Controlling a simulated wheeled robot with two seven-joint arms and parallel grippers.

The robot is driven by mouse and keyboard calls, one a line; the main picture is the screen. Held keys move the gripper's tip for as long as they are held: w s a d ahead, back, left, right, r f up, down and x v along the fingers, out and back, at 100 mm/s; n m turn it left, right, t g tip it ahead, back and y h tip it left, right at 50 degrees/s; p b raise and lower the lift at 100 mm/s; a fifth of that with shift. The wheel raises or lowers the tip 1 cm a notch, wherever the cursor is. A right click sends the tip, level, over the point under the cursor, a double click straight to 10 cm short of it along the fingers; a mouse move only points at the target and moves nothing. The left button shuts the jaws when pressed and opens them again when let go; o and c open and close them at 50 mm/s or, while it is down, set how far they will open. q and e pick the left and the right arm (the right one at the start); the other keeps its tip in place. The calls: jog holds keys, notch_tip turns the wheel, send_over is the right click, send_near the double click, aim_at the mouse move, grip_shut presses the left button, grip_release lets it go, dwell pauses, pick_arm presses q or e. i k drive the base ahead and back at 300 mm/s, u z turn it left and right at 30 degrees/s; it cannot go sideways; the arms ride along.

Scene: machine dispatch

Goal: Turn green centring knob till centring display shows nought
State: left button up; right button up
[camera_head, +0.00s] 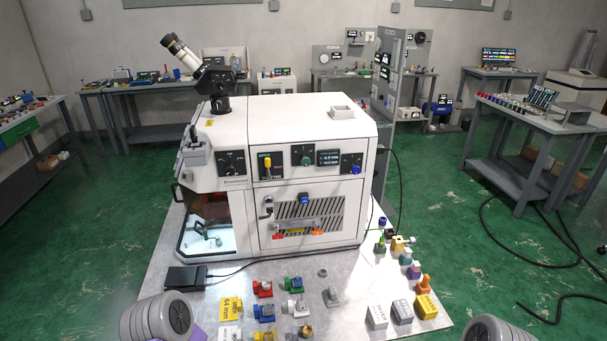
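A white machine (310,112) stands on the grey table ahead of me. On its front panel a green knob (305,161) sits on a dark square plate. Just right of it is a small dark display (329,158) with two lines of light characters, too small to read surely. Nothing touches the knob. Neither of my grippers shows; only rounded grey parts of my arms show at the bottom left and bottom right edges.
The panel also has a black knob (231,163), a yellow handle (267,162) and a blue knob (351,169). Coloured parts, blocks and a black box (186,277) lie on the grey tabletop (345,275) before the machine. The air before the panel is clear.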

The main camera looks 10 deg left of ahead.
aim_at(305, 162)
jog(key=k, duration=0.2)
jog(key=z, duration=1.15)
jog(key=i, duration=0.85)
jog(key=u, duration=2)
